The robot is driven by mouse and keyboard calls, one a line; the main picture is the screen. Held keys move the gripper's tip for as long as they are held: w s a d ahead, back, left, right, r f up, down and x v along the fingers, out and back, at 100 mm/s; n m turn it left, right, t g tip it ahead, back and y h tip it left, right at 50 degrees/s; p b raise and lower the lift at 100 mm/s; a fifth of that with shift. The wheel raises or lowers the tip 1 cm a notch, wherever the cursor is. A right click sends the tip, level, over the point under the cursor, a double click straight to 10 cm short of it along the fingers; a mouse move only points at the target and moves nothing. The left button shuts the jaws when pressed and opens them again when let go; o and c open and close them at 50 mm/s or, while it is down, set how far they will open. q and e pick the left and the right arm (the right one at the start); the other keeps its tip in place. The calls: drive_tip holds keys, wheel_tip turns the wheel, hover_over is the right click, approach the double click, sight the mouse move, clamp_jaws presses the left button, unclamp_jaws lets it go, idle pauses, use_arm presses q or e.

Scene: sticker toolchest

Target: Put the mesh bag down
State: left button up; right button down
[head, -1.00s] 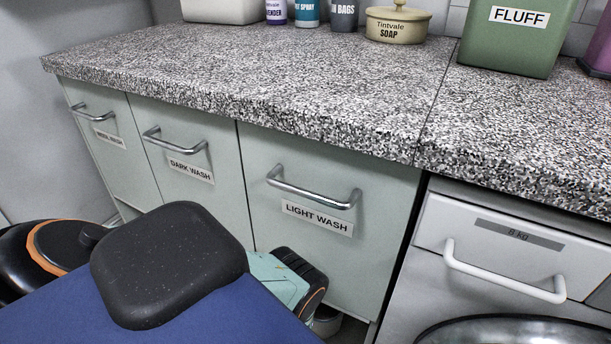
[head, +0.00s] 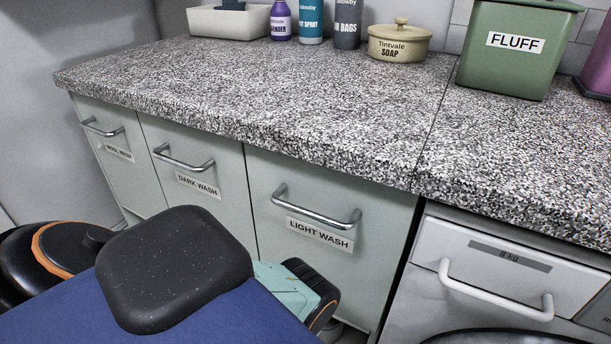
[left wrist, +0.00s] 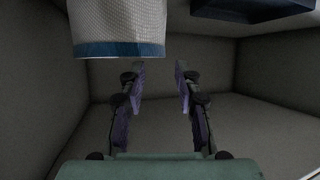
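The mesh bag (left wrist: 118,22) shows only in the left wrist view, at the top left. It has pale mesh and a blue band (left wrist: 120,49) along its lower edge; its upper part is cut off by the frame. My left gripper (left wrist: 159,68) is in the left wrist view with its two purple fingers apart and an empty gap between them. The left fingertip is close below the bag's blue band; I cannot tell whether they touch. Neither the bag nor my left gripper can be made out in the head view. My right gripper is in neither view.
The speckled counter (head: 300,100) has a wide clear top. A white tub (head: 225,22), several bottles, a soap pot (head: 399,42) and a green FLUFF canister (head: 515,50) stand at its back. Labelled cabinet fronts and a washing machine (head: 500,270) are below. Grey walls (left wrist: 270,70) surround my left gripper.

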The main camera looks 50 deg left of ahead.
use_arm(q)
drive_tip(key=p+v, duration=0.1)
drive_tip(key=v, duration=0.4)
drive_tip(key=shift+f, duration=0.1)
idle(0.5)
